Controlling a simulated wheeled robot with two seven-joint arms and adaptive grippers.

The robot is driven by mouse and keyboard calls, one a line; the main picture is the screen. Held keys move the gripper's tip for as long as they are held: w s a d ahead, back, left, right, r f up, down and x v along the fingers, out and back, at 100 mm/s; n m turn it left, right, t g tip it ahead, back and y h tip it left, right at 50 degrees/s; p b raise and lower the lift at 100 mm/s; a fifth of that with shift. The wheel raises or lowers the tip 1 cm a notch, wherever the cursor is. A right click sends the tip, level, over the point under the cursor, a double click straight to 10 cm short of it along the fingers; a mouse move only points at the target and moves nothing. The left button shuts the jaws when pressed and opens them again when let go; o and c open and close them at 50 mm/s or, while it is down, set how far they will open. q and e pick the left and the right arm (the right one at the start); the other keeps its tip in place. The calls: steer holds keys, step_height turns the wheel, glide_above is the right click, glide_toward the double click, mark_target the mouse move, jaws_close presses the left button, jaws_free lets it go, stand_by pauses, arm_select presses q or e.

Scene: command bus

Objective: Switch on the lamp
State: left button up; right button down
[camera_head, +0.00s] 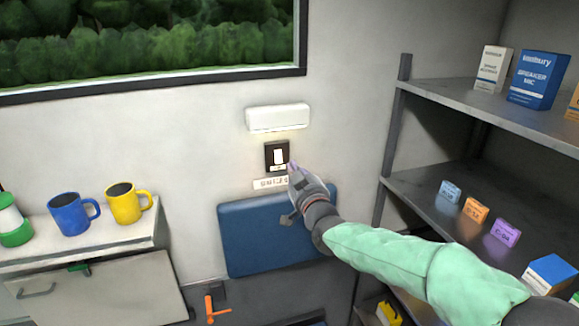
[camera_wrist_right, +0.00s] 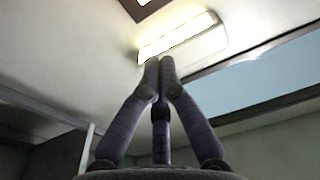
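The lamp (camera_head: 277,118) is a white bar fixture on the wall below the window. In the right wrist view the lamp (camera_wrist_right: 178,36) shows a bright, glowing-looking face. Below it in the head view is a wall switch (camera_head: 277,156) with a dark frame and a pale rocker; part of its dark frame shows at the top edge of the right wrist view (camera_wrist_right: 133,6). My right gripper (camera_head: 293,169) is just right of and below the switch. Its fingertips meet with nothing between them. I cannot tell whether they touch the switch. My left gripper is out of view.
A small label (camera_head: 270,183) is under the switch, above a blue padded panel (camera_head: 262,235). A counter with a blue mug (camera_head: 70,214) and a yellow mug (camera_head: 124,204) stands left. Metal shelves (camera_head: 440,205) with boxes stand right, near my right arm.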

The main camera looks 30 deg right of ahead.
steer(key=shift+v, duration=0.8)
steer(key=shift+r, duration=0.2)
